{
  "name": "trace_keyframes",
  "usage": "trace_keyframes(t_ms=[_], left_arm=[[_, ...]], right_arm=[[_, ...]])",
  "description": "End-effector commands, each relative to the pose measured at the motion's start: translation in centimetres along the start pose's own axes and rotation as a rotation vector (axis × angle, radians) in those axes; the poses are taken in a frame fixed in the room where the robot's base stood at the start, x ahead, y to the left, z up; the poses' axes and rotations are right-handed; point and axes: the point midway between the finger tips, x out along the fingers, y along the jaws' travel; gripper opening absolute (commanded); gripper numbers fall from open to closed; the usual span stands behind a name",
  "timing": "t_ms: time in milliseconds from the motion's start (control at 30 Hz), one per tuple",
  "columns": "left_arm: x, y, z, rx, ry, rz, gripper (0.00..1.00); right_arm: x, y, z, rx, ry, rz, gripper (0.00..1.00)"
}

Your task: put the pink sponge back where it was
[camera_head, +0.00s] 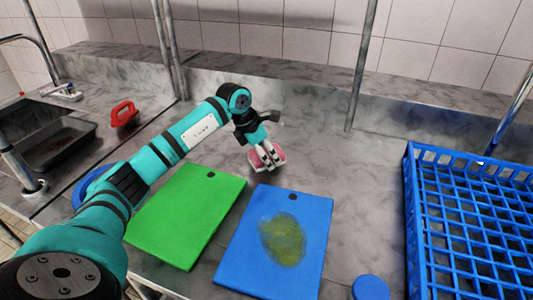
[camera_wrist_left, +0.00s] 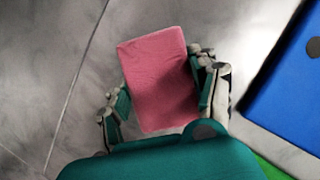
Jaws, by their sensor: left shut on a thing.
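The pink sponge (camera_wrist_left: 160,80) is a flat pink block between the fingers of my left gripper (camera_wrist_left: 165,100) in the left wrist view. In the head view my left gripper (camera_head: 268,158) is shut on the sponge (camera_head: 255,160), over the grey counter just behind the gap between the green and blue boards. Whether the sponge touches the counter cannot be told. The fingers partly hide the sponge in the head view. My right gripper is not in view.
A green board (camera_head: 185,225) and a blue board (camera_head: 240,265) with a yellow-green smear (camera_head: 283,240) lie in front. A blue crate (camera_head: 412,200) stands right, near a blue round object (camera_head: 371,288). A red-handled object (camera_head: 123,113) sits by the sink (camera_head: 70,135). The counter behind the boards is clear.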

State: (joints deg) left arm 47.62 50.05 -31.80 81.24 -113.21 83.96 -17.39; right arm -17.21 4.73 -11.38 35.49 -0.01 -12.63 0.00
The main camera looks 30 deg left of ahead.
Motion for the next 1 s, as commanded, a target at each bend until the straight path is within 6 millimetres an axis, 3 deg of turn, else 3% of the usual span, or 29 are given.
trace_keyframes(t_ms=[33, 200, 600, 1000], left_arm=[[0.2, 0.0, -0.1, 0.000, 0.000, 0.000, 0.62], [0.1, 0.0, -0.1, 0.000, 0.000, 0.000, 0.84], [-0.7, 0.1, 0.1, 0.000, -0.002, 0.002, 0.86], [-8.7, 0.1, 0.1, 0.000, -0.003, 0.003, 0.86]], right_arm=[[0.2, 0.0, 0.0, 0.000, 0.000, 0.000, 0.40], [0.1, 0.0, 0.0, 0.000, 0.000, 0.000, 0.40], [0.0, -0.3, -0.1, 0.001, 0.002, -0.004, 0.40], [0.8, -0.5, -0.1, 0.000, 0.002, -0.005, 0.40]])
